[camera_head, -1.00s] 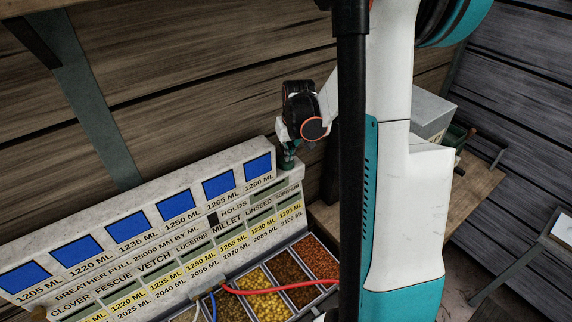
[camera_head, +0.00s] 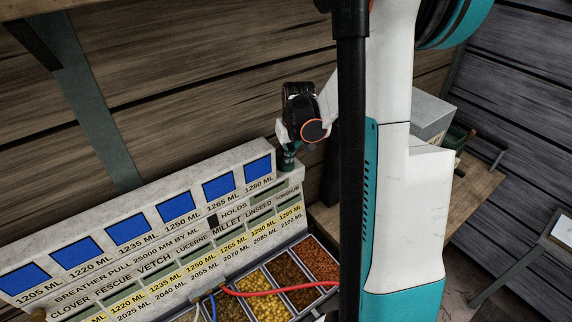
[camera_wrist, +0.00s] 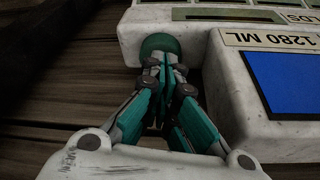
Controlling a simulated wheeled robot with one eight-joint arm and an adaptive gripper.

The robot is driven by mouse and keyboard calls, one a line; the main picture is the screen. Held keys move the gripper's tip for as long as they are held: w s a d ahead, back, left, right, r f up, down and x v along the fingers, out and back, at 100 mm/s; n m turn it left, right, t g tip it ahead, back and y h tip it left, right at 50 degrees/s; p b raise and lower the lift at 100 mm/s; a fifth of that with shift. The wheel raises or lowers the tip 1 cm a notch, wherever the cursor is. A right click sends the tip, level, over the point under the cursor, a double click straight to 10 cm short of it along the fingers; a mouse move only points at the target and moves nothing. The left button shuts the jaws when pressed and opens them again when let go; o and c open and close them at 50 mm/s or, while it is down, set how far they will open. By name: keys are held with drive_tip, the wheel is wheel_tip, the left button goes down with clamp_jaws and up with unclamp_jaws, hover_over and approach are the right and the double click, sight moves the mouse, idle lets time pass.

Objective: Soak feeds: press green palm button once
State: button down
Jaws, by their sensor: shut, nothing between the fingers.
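The green palm button (camera_wrist: 160,46) shows in the wrist view as a round green dome on the end of the white feed panel (camera_wrist: 215,75). My gripper (camera_wrist: 163,62) is shut and empty, with its teal and grey fingertips at the button's near edge. The fingertips overlap the button in the picture; I cannot tell whether they touch it. In the head view my gripper (camera_head: 288,163) points down at the right end of the panel (camera_head: 262,150). There the button is mostly hidden by the fingers.
The panel carries a row of blue screens (camera_head: 219,186) with labels. Grain trays (camera_head: 300,297) lie below it, crossed by a red hose (camera_head: 270,292). A plank wall stands behind. A wooden bench (camera_head: 465,190) with a grey box (camera_head: 432,113) is at the right.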

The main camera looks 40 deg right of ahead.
sight(288, 165)
drive_tip(key=shift+f, duration=0.25)
drive_tip(key=shift+f+b, duration=0.35)
drive_tip(key=shift+b, duration=0.25)
drive_tip(key=shift+f+b, duration=0.8)
drive_tip(key=shift+f, duration=0.1)
drive_tip(key=shift+r, duration=0.1)
drive_tip(key=shift+r+p, duration=1.65)
drive_tip(key=shift+r, duration=1.3)
drive_tip(key=v, duration=1.2)
drive_tip(key=shift+s+f, duration=0.1)
drive_tip(key=shift+s, duration=0.05)
